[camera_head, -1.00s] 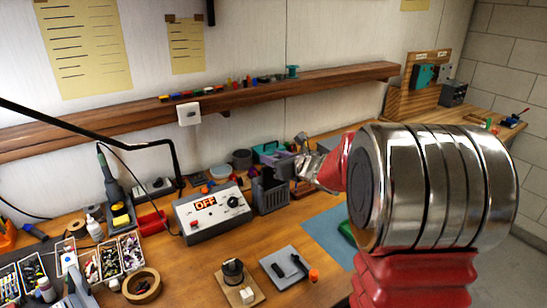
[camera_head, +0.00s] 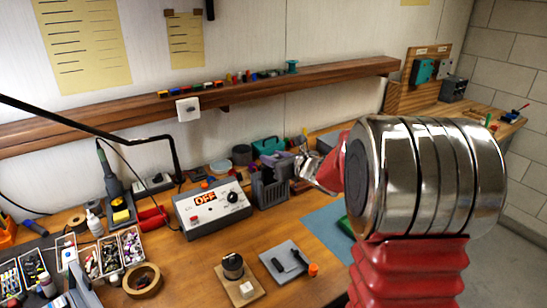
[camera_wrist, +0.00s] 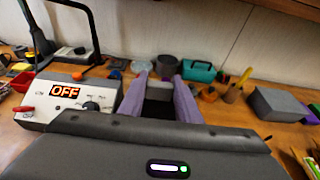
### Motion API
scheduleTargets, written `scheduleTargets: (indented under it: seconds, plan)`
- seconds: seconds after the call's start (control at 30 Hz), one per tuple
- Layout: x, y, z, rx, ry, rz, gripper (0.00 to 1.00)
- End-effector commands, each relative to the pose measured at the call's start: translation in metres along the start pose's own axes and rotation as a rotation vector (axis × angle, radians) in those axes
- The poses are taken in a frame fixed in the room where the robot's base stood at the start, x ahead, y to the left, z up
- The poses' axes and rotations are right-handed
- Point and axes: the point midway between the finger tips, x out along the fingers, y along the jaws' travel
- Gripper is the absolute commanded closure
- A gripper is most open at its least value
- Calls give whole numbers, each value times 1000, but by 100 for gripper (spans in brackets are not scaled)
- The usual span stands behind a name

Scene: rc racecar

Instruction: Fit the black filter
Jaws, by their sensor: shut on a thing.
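My gripper (camera_wrist: 160,80) shows in the wrist view with two purple fingers pointing away, closed on a black piece (camera_wrist: 158,112) between them. This looks like the black filter, but its outline is mostly hidden by the gripper's dark body. In the head view my gripper (camera_head: 298,172) is small and partly hidden behind my arm. It is close to the right side of a dark grey open-topped holder (camera_head: 270,190), which stands right of the grey control box (camera_head: 212,208) reading OFF. I cannot tell whether they touch.
A grey pad (camera_head: 287,256) with black parts and a wooden block with a dark round part (camera_head: 233,266) lie at the front. Teal (camera_head: 268,146) and grey containers stand behind the holder. A blue mat (camera_head: 325,221) lies to the right. Parts trays (camera_head: 108,258) fill the left.

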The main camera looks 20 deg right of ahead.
Motion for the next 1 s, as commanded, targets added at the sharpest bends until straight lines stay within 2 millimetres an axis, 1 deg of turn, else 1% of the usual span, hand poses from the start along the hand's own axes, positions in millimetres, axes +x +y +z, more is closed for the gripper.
scheduleTargets:
  seconds: [1.0]
  plan:
    - [5,0,-17,1,0,0,100]
